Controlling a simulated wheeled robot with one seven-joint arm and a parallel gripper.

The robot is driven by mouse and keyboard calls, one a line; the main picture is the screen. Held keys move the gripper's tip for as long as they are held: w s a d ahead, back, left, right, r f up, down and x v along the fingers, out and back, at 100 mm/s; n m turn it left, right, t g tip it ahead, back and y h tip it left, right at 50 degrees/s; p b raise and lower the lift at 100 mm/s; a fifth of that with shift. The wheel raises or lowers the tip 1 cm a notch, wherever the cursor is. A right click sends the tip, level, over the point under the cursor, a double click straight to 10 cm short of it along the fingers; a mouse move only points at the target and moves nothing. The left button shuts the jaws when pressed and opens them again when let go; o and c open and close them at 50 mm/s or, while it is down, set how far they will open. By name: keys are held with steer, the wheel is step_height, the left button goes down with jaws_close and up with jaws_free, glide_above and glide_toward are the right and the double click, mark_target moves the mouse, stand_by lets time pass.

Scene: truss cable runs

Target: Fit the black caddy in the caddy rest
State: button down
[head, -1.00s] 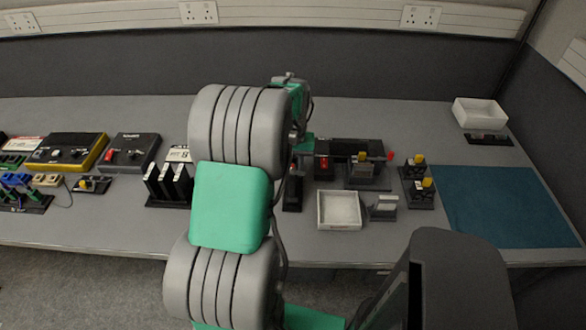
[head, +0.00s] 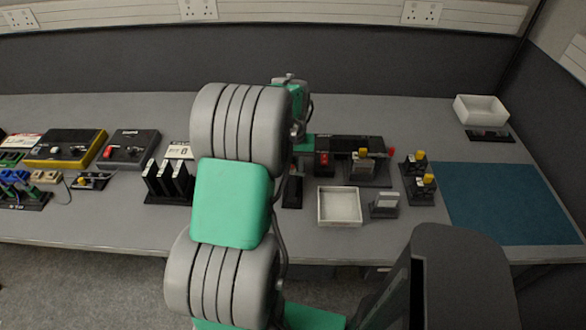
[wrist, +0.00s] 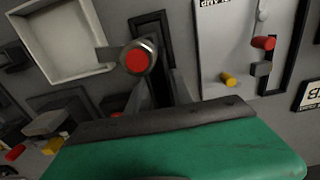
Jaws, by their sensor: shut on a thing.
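My gripper (wrist: 150,82) is shut on a dark thing with a silver-rimmed, red round end (wrist: 138,58), seen in the wrist view. I take this to be the black caddy; most of its body is hidden by the gripper. A narrow black frame (wrist: 151,20) on the table lies just beyond it in the wrist view. It looks like the caddy rest, and seems to be the black piece (head: 292,192) beside the white tray in the head view. The held thing partly covers the frame, so I cannot tell whether they touch.
A white tray (head: 340,221) sits beside the black piece. A black fixture with a red part (head: 322,160) stands behind. Upright black slots (head: 168,182) are left of my arm. A blue mat (head: 510,205) lies clear on the right. A panel with red and yellow knobs (wrist: 225,45) is close by.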

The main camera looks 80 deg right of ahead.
steer(key=c, duration=0.7)
jaws_free()
step_height(320, 180, up, 8)
steer(key=p, duration=0.5)
steer(key=shift+f, duration=0.25)
stand_by(0.5)
